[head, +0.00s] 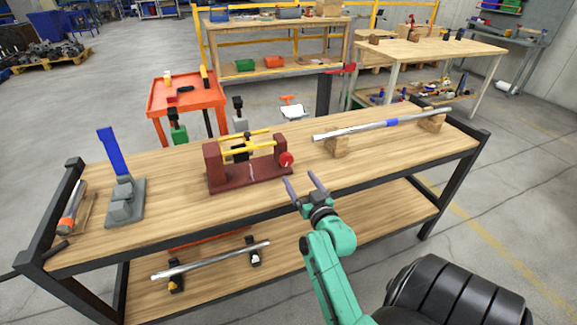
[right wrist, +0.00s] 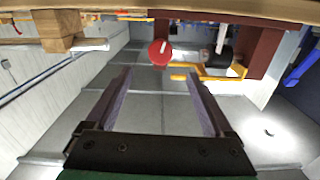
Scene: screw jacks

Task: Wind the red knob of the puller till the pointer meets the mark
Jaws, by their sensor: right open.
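The puller (head: 250,168) is a dark red frame with yellow bars and a black block between its two end posts, standing on the wooden bench. Its red knob (head: 286,160) sits on the right end post; in the right wrist view the knob (right wrist: 160,53) has a white stripe. A pale mark line (head: 252,172) shows on the frame; I cannot tell the pointer clearly. My right gripper (head: 304,184) is open and empty, to the right of the knob and in front of it, apart from it. In the right wrist view its fingers (right wrist: 160,95) stand apart below the knob. My left gripper is not in view.
A grey stand with a blue lever (head: 112,155) is on the bench's left. A long metal bar (head: 380,125) rests on wooden blocks at the right. The bench (head: 180,205) is clear in front of the puller. An orange cart (head: 185,97) stands behind.

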